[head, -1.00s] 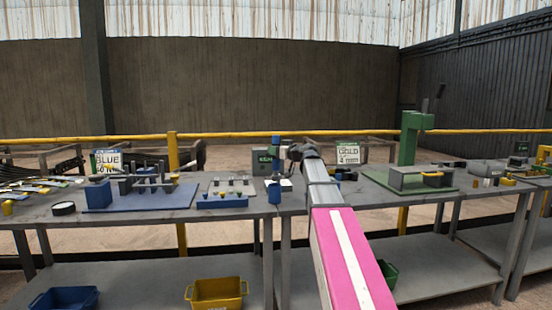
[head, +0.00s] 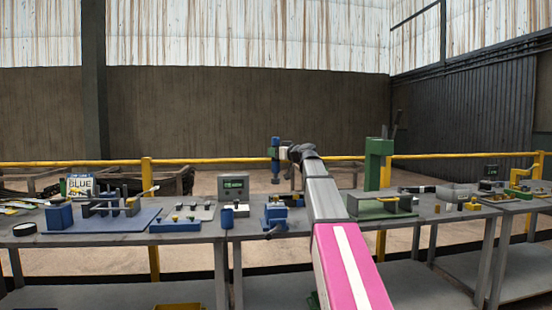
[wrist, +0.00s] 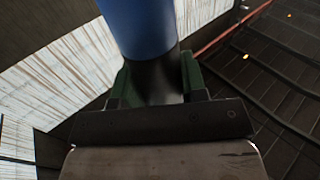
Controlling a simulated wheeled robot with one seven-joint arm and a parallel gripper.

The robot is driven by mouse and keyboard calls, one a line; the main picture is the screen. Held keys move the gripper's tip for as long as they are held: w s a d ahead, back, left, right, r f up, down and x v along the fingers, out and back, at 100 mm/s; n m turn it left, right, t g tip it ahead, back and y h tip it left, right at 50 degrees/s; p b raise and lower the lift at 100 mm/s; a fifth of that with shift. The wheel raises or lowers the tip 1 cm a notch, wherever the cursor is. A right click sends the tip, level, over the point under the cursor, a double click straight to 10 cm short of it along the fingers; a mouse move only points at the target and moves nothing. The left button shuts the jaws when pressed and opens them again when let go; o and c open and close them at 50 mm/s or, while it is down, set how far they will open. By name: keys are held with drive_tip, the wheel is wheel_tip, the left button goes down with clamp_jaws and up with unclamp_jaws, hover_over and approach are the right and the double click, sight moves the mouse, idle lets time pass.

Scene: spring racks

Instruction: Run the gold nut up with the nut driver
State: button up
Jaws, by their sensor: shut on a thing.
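My gripper (head: 284,153) is shut on the nut driver (head: 275,147), a blue tool with a dark middle. It is held upright above the bench, in front of the yellow rail. In the wrist view the driver's blue handle (wrist: 142,25) and dark collar (wrist: 150,80) sit between my green finger pads. The driver's working tip does not show in the wrist view. I cannot tell which piece is the gold nut.
A blue rack with grey posts (head: 110,215) stands at the left by a BLUE sign (head: 80,187). A tall green column (head: 378,165) rises right of my arm.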

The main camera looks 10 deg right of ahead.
sight(279, 165)
idle(0.5)
drive_tip(key=shift+f, duration=2.75)
drive_tip(key=o, duration=0.4)
drive_tip(key=shift+c, duration=0.2)
drive_tip(key=c, duration=0.5)
